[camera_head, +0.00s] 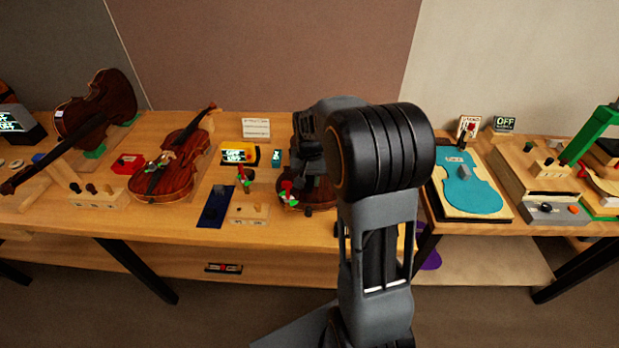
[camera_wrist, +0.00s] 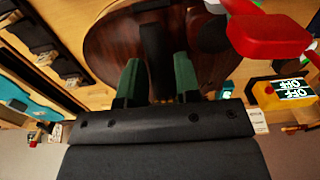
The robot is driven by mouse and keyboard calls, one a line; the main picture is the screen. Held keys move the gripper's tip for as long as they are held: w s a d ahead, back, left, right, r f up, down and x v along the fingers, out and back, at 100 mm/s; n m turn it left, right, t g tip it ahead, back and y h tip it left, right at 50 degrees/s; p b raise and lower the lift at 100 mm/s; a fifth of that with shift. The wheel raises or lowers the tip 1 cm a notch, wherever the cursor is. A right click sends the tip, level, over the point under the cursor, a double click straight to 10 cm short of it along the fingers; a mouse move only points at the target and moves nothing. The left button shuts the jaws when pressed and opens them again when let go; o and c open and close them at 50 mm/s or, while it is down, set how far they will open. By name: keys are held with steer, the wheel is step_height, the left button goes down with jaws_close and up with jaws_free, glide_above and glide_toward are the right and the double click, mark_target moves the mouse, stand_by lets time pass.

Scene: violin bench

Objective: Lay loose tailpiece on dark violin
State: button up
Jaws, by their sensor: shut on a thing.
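The dark violin (camera_head: 318,195) lies on the bench, mostly hidden behind my arm in the head view. Its brown body (camera_wrist: 105,45) fills the upper middle of the wrist view. My gripper (camera_wrist: 157,72) is over this body, with a green finger on each side of a long black piece, which looks like the loose tailpiece (camera_wrist: 157,45). The gripper is shut on it. Whether the tailpiece touches the violin top cannot be told. In the head view the fingers and tailpiece are hidden by my arm.
A red clamp part (camera_wrist: 270,38) stands close to the right of the gripper. A yellow OFF box (camera_head: 236,155) and a wooden block (camera_head: 250,212) are left of the dark violin. Another violin (camera_head: 175,165) lies farther left. A blue violin-shaped plate (camera_head: 470,190) is right.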

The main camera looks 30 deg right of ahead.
mark_target(310, 181)
steer(key=shift+f+b, duration=0.55)
steer(key=shift+f, duration=0.3)
steer(key=o, duration=0.9)
steer(key=shift+d, duration=0.1)
steer(key=shift+o, duration=0.3)
steer(key=shift+r, duration=0.15)
step_height(310, 181, up, 14)
steer(key=shift+f, duration=0.2)
